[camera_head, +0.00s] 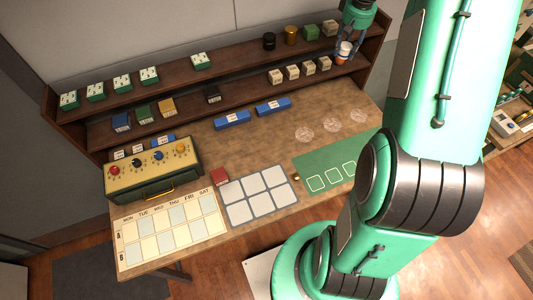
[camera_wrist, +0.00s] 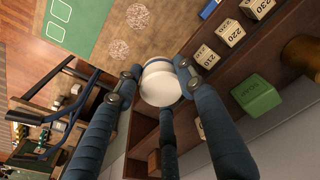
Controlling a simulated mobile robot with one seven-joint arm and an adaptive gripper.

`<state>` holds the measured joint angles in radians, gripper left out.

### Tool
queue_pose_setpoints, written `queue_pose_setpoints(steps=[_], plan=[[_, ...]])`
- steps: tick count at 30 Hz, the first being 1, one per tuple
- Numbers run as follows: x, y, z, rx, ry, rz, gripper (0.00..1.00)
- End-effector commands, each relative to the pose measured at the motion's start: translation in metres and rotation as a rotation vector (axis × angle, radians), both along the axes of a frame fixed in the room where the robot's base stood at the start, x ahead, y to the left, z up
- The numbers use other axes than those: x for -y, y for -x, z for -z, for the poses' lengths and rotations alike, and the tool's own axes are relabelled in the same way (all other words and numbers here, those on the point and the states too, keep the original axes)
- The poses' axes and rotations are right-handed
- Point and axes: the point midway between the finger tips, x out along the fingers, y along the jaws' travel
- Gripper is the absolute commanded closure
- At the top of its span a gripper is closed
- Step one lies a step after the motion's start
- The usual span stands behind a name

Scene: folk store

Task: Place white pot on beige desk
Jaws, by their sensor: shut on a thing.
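The white pot (camera_head: 345,46) is at the right end of the wooden shelves in the head view. In the wrist view the white pot (camera_wrist: 160,86) sits between the three dark blue fingers of my gripper (camera_wrist: 156,90), which is shut on it. My gripper (camera_head: 350,42) comes from above at the shelf's right end in the head view. An orange band shows just under the pot; I cannot tell whether it belongs to it. Whether the pot touches the shelf is unclear. The beige desk (camera_head: 262,130) lies below and in front of the shelves.
Numbered blocks (camera_wrist: 229,32) and a green box (camera_wrist: 255,96) stand on the shelf near my gripper. On the desk are a knob box (camera_head: 153,172), blue boxes (camera_head: 232,120), a calendar mat, a grey grid mat and a green mat (camera_head: 318,163). The desk's middle is clear.

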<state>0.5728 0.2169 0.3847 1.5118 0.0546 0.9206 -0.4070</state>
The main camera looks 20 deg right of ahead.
Motion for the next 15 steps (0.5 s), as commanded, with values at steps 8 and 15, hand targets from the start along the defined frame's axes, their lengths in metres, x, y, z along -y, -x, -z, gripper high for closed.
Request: queue_pose_setpoints(steps=[8,15], plan=[[-0.058,0.04,0.09,-0.009,-0.003,-0.002,0.9],[-0.108,0.083,0.163,-0.013,-0.002,-0.004,0.9]])
